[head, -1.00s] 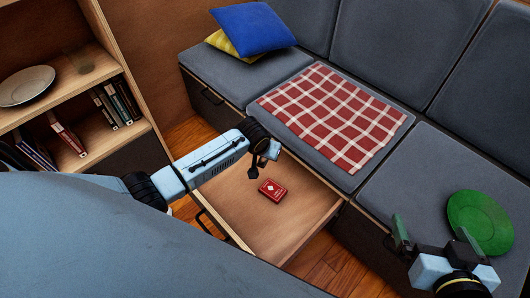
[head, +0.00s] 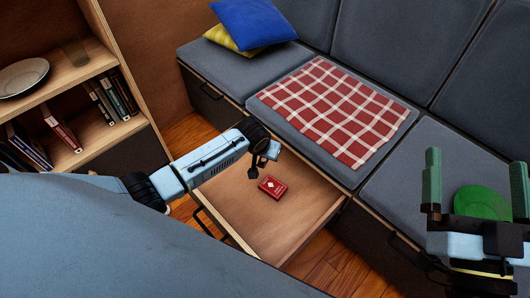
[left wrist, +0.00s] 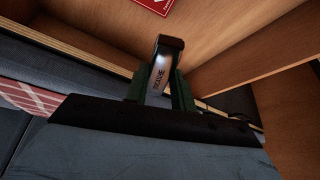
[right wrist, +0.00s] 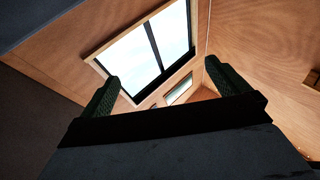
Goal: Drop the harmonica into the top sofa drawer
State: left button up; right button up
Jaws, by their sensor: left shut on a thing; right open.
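The harmonica (left wrist: 159,75) is a small silver and dark bar, held between the green fingers of my left gripper (left wrist: 160,88) in the left wrist view. In the head view my left gripper (head: 262,160) is over the open sofa drawer (head: 285,228), near its back, and the harmonica is hard to make out there. The drawer is pulled out from under the sofa, with a red card box (head: 272,187) lying inside. My right gripper (head: 477,185) is open and empty, fingers pointing up, in front of the right sofa seat.
A red checked blanket (head: 330,110) lies on the middle seat. Blue (head: 253,25) and yellow (head: 225,40) pillows lie at the far left. A green round thing (head: 483,203) is on the right seat. A bookshelf (head: 85,70) stands on the left.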

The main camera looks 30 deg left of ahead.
dwell(0.3)
pick_arm(q)
jog(key=o, duration=1.1)
jog(key=shift+c, duration=0.2)
